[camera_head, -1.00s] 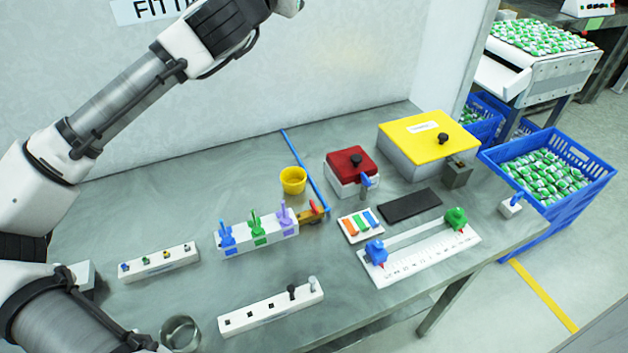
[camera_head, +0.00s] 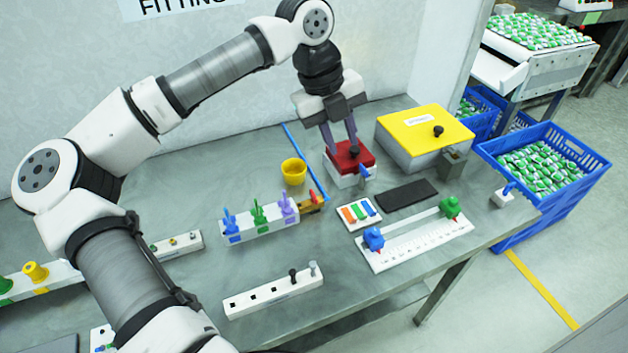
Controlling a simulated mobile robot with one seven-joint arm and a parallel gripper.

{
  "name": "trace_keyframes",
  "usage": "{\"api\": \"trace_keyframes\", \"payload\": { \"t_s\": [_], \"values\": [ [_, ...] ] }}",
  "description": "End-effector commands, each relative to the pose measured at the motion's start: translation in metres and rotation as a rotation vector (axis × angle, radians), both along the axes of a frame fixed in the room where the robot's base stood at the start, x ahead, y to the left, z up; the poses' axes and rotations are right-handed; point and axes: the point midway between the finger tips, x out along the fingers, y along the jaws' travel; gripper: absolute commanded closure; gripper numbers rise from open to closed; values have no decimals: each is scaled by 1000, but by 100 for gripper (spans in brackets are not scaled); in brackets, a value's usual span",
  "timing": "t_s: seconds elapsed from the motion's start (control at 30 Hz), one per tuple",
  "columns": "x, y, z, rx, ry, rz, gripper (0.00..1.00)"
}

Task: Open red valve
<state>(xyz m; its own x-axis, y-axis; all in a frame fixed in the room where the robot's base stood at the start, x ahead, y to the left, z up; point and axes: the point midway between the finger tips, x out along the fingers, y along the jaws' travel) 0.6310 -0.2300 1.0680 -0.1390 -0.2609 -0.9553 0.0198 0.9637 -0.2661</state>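A small brass valve with a red handle (camera_head: 314,201) sits at the right end of a white block (camera_head: 262,227) with blue, green and purple levers, by the lower end of a thin blue pipe (camera_head: 305,160). The handle's exact angle is too small to tell. My gripper (camera_head: 343,148) points down over the red-lidded box (camera_head: 345,170), right of and behind the valve. Its two fingers are apart, near the lid's black knob (camera_head: 355,152); contact cannot be told. Nothing is seen held.
A yellow cup (camera_head: 293,172) stands behind the valve. A yellow-lidded box (camera_head: 425,132), a black pad (camera_head: 406,195) and a white slider scale (camera_head: 418,241) lie to the right. A socket strip (camera_head: 273,291) lies in front. Bare table separates it from the lever block.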

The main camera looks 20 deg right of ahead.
Motion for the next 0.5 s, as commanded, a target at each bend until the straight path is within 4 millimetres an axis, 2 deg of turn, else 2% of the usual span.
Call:
{"api": "trace_keyframes", "payload": {
  "t_s": [0.1,0.2,0.37,0.5],
  "values": [
    [18,26,-8,171,-83,41,73],
    [26,38,-10,247,-120,66,73],
    [29,43,-19,274,-131,75,73],
    [28,43,-40,273,-129,72,73]
  ]
}}
